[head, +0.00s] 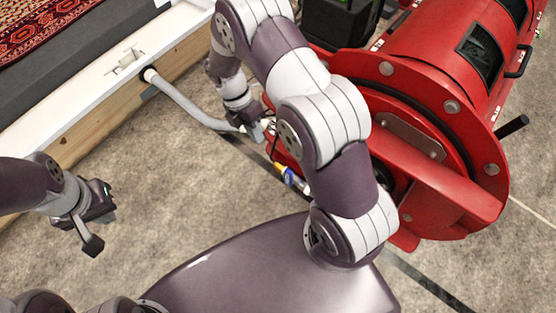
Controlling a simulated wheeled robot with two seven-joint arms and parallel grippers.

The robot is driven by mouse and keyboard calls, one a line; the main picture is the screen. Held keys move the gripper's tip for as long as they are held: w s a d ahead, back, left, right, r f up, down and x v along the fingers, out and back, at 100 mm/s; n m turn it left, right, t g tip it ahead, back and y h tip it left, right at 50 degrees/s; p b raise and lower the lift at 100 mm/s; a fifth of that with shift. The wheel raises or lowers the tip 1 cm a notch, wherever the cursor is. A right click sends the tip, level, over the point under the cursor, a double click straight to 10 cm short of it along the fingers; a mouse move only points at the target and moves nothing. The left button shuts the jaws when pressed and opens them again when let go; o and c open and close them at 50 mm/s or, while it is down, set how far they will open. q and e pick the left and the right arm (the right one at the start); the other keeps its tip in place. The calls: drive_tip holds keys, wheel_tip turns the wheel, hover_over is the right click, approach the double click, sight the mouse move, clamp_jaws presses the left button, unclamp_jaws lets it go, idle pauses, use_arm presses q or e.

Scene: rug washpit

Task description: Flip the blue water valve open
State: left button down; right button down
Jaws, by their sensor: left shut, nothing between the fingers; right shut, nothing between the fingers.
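A small blue piece with yellow and white beside it (290,176), which looks like the water valve, sits low by the red machine, partly behind my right arm. I cannot tell its handle position. My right arm arches over the scene, and its gripper (262,131) is shut and empty at the end of the grey pipe, up and left of the blue piece. Its fingertips are small and partly hidden, so contact is unclear. My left gripper (97,212) is shut and empty over bare floor at the left, far from the blue piece.
A large red drum machine (425,70) fills the right side, with a black handle (511,127) sticking out. A grey pipe (190,108) runs from the white-topped wooden pit edge (110,95). A patterned rug (35,25) lies at upper left. Concrete floor (170,190) between is clear.

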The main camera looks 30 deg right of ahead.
sight(288, 180)
drive_tip(key=s+d+f+p, duration=0.3)
drive_tip(key=s+f, duration=0.4)
drive_tip(key=f, duration=0.2)
drive_tip(key=shift+f, duration=0.15)
idle(0.4)
